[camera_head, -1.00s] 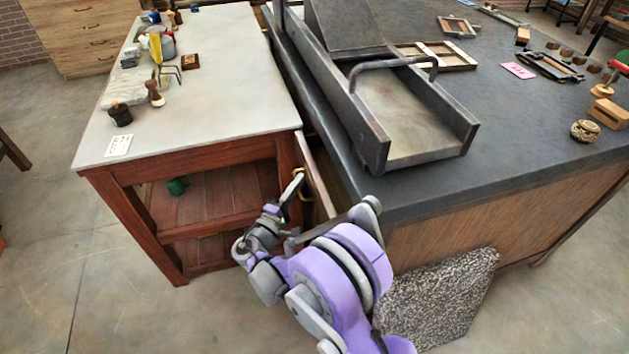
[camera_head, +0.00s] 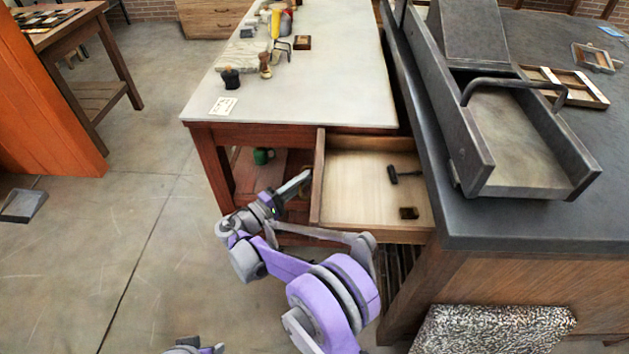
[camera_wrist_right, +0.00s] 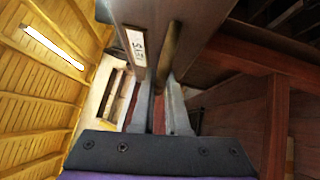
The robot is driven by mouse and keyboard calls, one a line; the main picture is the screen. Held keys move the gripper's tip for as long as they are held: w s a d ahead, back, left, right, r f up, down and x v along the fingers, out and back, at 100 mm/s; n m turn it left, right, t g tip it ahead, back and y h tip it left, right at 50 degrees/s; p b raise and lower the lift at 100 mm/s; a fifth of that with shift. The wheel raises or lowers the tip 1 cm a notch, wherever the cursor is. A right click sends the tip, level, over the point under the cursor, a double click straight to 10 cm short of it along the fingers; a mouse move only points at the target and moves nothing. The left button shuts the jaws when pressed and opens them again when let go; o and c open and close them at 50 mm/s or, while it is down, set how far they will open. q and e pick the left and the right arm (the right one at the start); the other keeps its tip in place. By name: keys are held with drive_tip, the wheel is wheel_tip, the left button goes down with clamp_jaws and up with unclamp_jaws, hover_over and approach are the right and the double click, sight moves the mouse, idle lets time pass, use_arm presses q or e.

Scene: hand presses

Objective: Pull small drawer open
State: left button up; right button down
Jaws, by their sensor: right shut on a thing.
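The small drawer (camera_head: 360,184) stands pulled out from under the pale-topped wooden table, its light wooden inside showing. A dark hammer-like tool (camera_head: 404,174) and a small dark block (camera_head: 408,213) lie in it. My right gripper (camera_head: 303,182) is at the outer side of the drawer front, shut on its handle. In the right wrist view the brass handle (camera_wrist_right: 168,55) runs between the fingers, beside a drawer front with a white label (camera_wrist_right: 136,46). The fingers partly hide the handle in the head view. A grey part of mine at the bottom edge is too cut off to read.
The pale tabletop (camera_head: 310,85) holds brushes and small tools at its far left. The dark bench (camera_head: 480,215) with a metal press bed (camera_head: 515,140) stands close right of the drawer. A speckled slab (camera_head: 490,330) is below it. Open floor lies at left.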

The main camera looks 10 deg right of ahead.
drive_tip(key=shift+a, duration=0.2)
drive_tip(key=c, duration=1.2)
unclamp_jaws()
drive_tip(key=p+v, duration=0.1)
drive_tip(key=v, duration=0.9)
drive_tip(key=shift+s+a, duration=0.2)
drive_tip(key=shift+a, duration=0.15)
drive_tip(key=shift+f, duration=0.15)
